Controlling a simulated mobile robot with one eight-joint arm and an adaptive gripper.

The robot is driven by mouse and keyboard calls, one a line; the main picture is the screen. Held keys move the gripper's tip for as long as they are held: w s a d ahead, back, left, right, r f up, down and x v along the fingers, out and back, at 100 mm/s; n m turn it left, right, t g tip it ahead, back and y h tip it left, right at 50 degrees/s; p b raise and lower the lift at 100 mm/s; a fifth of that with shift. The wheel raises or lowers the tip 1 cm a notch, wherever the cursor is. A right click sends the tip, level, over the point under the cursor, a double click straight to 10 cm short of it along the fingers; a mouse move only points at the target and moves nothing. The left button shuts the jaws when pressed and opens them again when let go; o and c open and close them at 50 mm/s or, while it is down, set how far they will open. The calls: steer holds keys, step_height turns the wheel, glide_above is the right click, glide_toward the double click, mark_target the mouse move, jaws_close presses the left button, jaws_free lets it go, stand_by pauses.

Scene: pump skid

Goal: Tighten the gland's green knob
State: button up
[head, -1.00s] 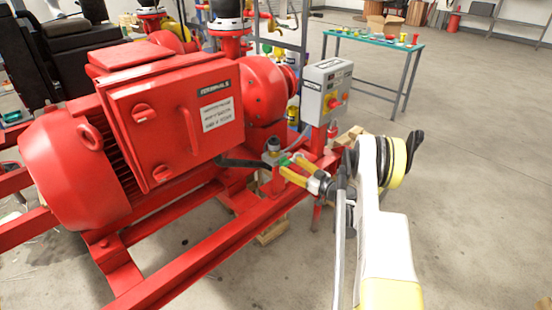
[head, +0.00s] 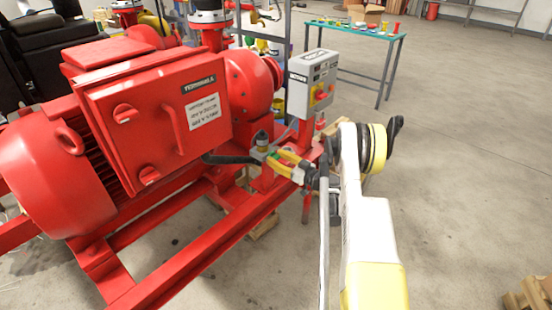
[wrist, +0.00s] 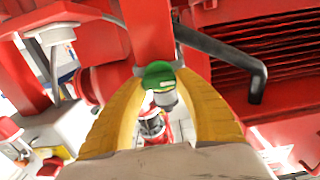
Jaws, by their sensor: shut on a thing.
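The green knob (wrist: 158,75) shows in the wrist view between the tips of my gripper's yellow fingers (wrist: 159,70). The fingers are closed on its two sides, and a pale mark shows on its face. A grey part lies just behind and below it. In the head view my gripper (head: 284,163) reaches left to a small grey fitting with a black top (head: 262,140) on the red skid. The knob is mostly hidden there by the fingers, with only a trace of green showing.
A black cable (head: 232,159) runs left from the fitting under the red terminal box (head: 160,115). A grey control box (head: 313,83) with a red knob stands just behind my gripper. A red frame rail (head: 220,248) runs below.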

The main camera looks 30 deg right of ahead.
steer(key=shift+m, duration=0.3)
steer(key=m, duration=0.5)
steer(key=shift+w+d+m, duration=0.1)
steer(key=shift+d+m, duration=0.05)
steer(key=shift+m, duration=0.15)
steer(key=m, duration=0.5)
steer(key=shift+d+f, duration=0.1)
steer(key=m, duration=0.6)
steer(key=shift+f+m, duration=0.15)
steer(key=shift+m, duration=0.25)
steer(key=m, duration=0.5)
steer(key=shift+f+m, duration=0.15)
steer(key=shift+m, duration=0.15)
steer(key=o, duration=1.2)
